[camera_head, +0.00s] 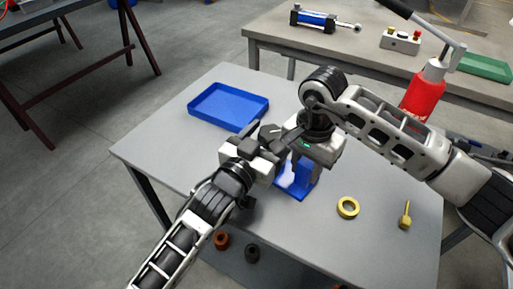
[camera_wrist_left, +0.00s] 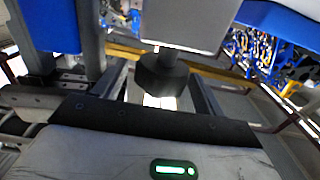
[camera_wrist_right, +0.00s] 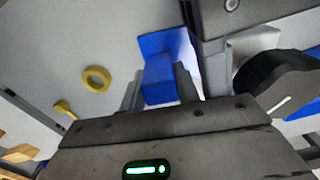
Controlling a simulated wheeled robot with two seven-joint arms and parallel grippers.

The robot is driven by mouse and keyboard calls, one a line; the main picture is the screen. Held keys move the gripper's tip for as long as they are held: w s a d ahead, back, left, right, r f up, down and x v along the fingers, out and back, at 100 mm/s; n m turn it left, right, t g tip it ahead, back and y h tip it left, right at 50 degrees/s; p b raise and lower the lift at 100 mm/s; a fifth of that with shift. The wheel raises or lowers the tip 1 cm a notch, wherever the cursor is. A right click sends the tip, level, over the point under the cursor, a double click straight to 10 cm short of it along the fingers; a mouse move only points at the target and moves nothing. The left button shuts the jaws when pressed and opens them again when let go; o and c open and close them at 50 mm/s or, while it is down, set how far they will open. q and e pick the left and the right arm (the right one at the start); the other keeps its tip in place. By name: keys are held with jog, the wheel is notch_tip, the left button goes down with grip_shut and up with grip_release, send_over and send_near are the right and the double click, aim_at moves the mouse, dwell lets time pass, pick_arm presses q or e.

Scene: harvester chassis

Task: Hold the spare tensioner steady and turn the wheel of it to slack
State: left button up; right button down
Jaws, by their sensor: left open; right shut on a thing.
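The spare tensioner has a blue bracket and base (camera_head: 297,188) on the grey table, partly hidden under my right gripper (camera_head: 300,163). In the right wrist view, my right gripper (camera_wrist_right: 158,88) is shut on its blue upright (camera_wrist_right: 158,82). The tensioner's black wheel (camera_wrist_right: 280,82) carries a white mark. The wheel also shows in the left wrist view (camera_wrist_left: 162,76), on a grey block. My left gripper (camera_head: 274,142) is open, with its fingers (camera_wrist_left: 158,92) on both sides of the wheel. Whether they touch it I cannot tell.
A blue tray (camera_head: 228,107) lies at the table's back left. A yellow ring (camera_head: 348,208) and a yellow bolt-like part (camera_head: 405,216) lie to the right.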

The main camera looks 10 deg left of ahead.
pick_arm(q)
jog(key=v, duration=1.1)
jog(key=shift+r, duration=0.1)
